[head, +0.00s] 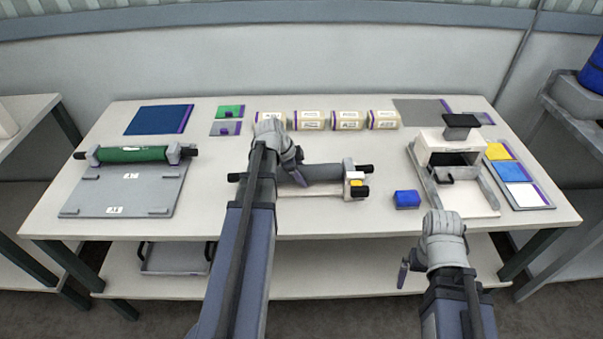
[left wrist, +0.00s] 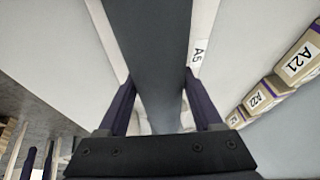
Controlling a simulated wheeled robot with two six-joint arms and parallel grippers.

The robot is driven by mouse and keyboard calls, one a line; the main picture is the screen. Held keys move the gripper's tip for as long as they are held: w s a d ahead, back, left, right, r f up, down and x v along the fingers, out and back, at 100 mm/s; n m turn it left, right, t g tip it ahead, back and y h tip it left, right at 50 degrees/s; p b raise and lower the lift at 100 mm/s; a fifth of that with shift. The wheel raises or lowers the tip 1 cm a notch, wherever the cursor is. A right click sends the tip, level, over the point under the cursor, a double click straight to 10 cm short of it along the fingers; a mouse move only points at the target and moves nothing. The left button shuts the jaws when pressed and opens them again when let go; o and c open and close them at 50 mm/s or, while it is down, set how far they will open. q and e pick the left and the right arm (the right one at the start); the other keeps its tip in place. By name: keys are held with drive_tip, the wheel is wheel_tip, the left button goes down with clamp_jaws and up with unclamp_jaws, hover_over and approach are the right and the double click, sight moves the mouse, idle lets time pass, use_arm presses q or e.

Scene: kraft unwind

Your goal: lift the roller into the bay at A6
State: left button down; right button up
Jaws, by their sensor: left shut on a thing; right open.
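A dark grey roller (head: 322,172) with black shaft ends lies crosswise at the table's middle, at a pale stand with a white end block (head: 350,178). My left gripper (head: 296,178) is shut on it; the arm hides part of its left half. In the left wrist view the roller (left wrist: 160,60) runs between the two fingers, beside a label A5 (left wrist: 198,55). I cannot tell whether it is clear of the stand. A grey plate (head: 85,198) at the left has two labels, too small to read surely. My right gripper (head: 404,272) is open and empty, off the table's front edge.
A green roller (head: 132,154) rests in end blocks at the plate's back. A blue block (head: 407,199) and a white-grey press-like device (head: 455,150) are at the right. Table between plate and left arm is clear.

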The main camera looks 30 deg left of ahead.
wheel_tip(320, 180, up, 18)
drive_tip(key=p, duration=1.7)
drive_tip(key=shift+f, duration=0.2)
